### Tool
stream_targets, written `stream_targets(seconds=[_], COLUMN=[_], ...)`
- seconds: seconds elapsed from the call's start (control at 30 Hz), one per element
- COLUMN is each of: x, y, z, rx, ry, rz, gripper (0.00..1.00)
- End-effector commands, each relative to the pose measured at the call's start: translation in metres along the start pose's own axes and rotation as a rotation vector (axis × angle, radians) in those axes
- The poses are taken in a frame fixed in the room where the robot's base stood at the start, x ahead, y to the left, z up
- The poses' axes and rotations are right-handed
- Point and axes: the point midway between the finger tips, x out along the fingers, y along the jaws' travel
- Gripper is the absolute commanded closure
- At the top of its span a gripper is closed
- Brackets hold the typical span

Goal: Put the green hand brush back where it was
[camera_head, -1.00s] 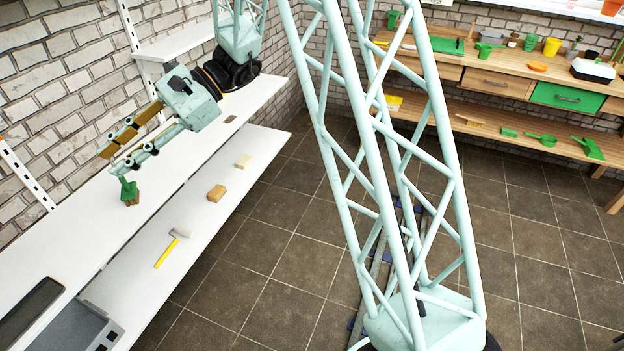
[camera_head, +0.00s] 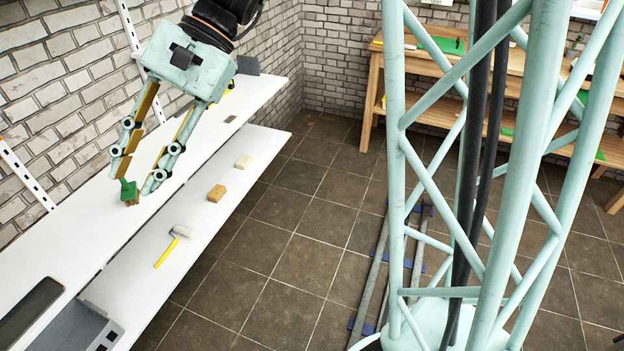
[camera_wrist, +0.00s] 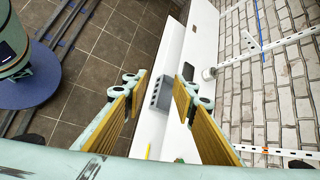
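The green hand brush (camera_head: 127,190) has a green handle and brown bristles. It rests bristles down on the upper white shelf (camera_head: 62,232) by the brick wall. My gripper (camera_head: 137,180) is open, its fingers spread and pointing down towards the shelf. In the head view its fingertips show close to the brush, one finger overlapping the top of it; I cannot tell if they touch. The wrist view shows the two fingers (camera_wrist: 153,90) wide apart with nothing between the pads.
A dark tray (camera_head: 30,308) lies on the upper shelf. A wooden workbench (camera_head: 368,85) stands at the back, partly hidden by my column.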

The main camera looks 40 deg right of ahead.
Motion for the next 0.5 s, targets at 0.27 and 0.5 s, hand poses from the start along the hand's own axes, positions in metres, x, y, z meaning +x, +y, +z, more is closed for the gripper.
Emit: stream_targets(seconds=[0.27, 0.5], x=[-0.015, -0.029], y=[0.034, 0.064], z=[0.029, 0.050], rx=[-0.108, -0.199], ry=[0.086, 0.163], rz=[0.080, 0.147], gripper=[0.74, 0.74])
